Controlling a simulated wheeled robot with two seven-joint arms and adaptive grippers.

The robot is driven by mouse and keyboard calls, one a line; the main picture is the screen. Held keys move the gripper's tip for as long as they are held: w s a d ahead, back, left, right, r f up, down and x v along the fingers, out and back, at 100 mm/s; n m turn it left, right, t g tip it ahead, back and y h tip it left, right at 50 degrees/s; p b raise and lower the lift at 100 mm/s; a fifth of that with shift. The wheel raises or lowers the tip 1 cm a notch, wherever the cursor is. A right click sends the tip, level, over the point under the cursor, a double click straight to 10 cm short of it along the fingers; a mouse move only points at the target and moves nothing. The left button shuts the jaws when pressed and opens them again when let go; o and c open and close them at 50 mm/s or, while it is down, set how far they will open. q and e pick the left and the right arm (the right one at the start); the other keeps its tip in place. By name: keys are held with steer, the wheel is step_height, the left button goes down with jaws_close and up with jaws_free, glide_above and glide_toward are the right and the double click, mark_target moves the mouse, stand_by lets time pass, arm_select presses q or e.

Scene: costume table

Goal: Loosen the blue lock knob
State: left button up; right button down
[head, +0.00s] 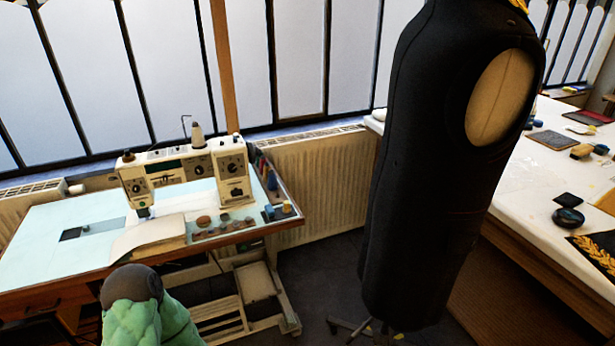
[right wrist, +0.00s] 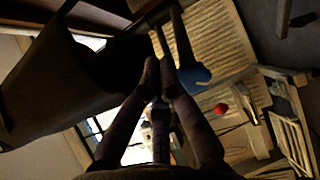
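The blue lock knob (right wrist: 193,77) shows in the right wrist view, beside a dark pole under a large dark shape. My right gripper (right wrist: 159,65) has its two fingers drawn close together, with nothing seen between the tips. The knob lies just right of the right finger, which partly overlaps it; I cannot tell if they touch. In the head view the dark dress form (head: 430,150) stands upright on a floor stand (head: 365,328). The knob does not show there, and neither gripper is in that view.
A sewing machine (head: 185,170) stands on a pale table (head: 50,235) at left. A white worktable (head: 535,195) with tools is at right. A green padded shape (head: 150,318) is at the lower left. A radiator (head: 310,185) is behind. A red ball-like thing (right wrist: 221,108) shows beyond the knob.

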steer(key=v, duration=0.5)
steer(key=shift+s+a, duration=0.15)
steer(key=shift+s, duration=0.15)
steer(key=w+r+n+p, duration=0.1)
steer(key=w+n, duration=0.5)
steer(key=n, duration=1.2)
steer(key=shift+w+a+r, duration=0.2)
steer(key=shift+a, duration=0.15)
stand_by(0.3)
